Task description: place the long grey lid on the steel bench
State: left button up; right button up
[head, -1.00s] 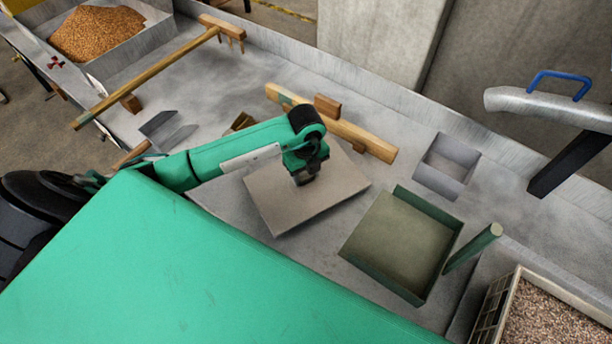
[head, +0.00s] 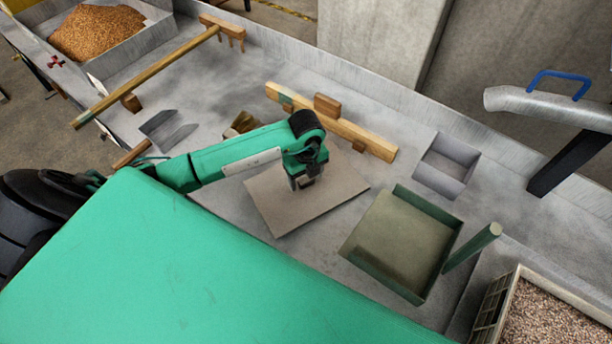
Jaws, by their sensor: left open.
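A flat grey-brown panel, which looks like the long grey lid (head: 275,208), lies on the steel bench (head: 225,95) near its front edge, turned at an angle. My left gripper (head: 303,184) is open and points down over the middle of the panel. Its fingertips are at or just above the panel; I cannot tell whether they touch it. My left forearm hides part of the panel's far left side. My right gripper is not in view.
A wooden bar with blocks (head: 345,128) lies behind the panel. A green tray (head: 400,245) and a small grey box (head: 445,168) stand to the right. A wooden rake (head: 160,75) and metal scoop (head: 165,130) lie left. A grain crate (head: 505,300) is at lower right.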

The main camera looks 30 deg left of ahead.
aim_at(306, 179)
pick_arm(q)
notch_tip(306, 179, up, 12)
jog(key=b, duration=0.1)
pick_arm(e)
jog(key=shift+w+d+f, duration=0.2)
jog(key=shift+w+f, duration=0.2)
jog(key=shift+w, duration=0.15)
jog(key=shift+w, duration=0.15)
